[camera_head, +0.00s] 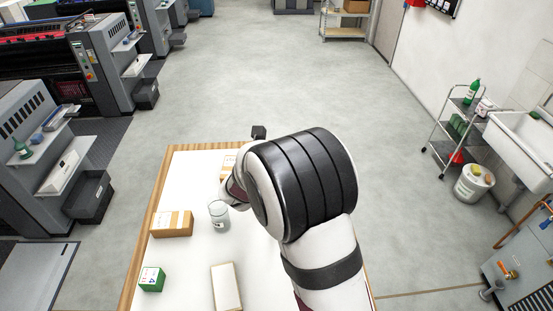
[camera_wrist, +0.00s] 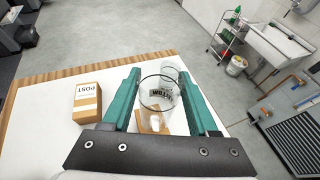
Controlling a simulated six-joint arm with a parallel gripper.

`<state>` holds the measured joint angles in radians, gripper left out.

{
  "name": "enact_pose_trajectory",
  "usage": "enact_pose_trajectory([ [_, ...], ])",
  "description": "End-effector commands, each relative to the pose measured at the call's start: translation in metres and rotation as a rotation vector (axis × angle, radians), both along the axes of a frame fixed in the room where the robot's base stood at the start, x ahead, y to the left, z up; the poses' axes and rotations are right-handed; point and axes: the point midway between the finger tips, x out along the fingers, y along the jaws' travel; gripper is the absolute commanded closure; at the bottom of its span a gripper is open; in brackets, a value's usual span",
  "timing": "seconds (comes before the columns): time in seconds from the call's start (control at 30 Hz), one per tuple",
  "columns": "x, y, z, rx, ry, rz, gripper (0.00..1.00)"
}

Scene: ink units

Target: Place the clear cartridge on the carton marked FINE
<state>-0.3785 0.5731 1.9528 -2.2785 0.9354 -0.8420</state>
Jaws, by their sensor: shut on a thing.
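In the wrist view, my gripper (camera_wrist: 160,76) has its green fingers on both sides of a clear cartridge (camera_wrist: 157,94) and is shut on it. The cartridge is a see-through cylinder; dark lettering shows behind or on it and I cannot read it. A tan surface (camera_wrist: 147,127) shows low behind the cartridge; I cannot tell whether they touch. A carton marked POST (camera_wrist: 88,101) stands to the left, apart from the fingers. In the head view my arm hides the gripper and the held cartridge. I cannot read the word FINE on any carton.
In the head view, another clear vessel (camera_head: 218,215) stands left of my arm. A brown carton (camera_head: 172,224), a green box (camera_head: 152,279) and a pale-topped box (camera_head: 226,287) stand on the white table (camera_head: 185,262). Another carton (camera_head: 228,164) is partly hidden behind my arm.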

Motion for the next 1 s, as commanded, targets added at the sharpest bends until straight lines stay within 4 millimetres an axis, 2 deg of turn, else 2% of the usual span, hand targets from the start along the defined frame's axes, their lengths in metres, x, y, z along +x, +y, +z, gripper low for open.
enact_pose_trajectory([
  [0.1,0.000,0.002,-0.025,-0.004,0.005,0.001,1.00],
  [0.2,0.001,0.002,-0.038,-0.002,0.002,0.000,1.00],
  [0.53,0.000,0.001,-0.042,-0.001,0.001,-0.001,1.00],
  [0.57,0.000,0.001,-0.042,-0.001,0.001,-0.001,0.37],
  [0.6,0.000,0.001,-0.042,-0.001,0.001,-0.001,0.30],
  [0.7,0.000,0.001,-0.042,-0.001,0.001,-0.001,0.12],
  [1.0,0.000,0.001,-0.040,0.000,0.000,-0.001,0.10],
])
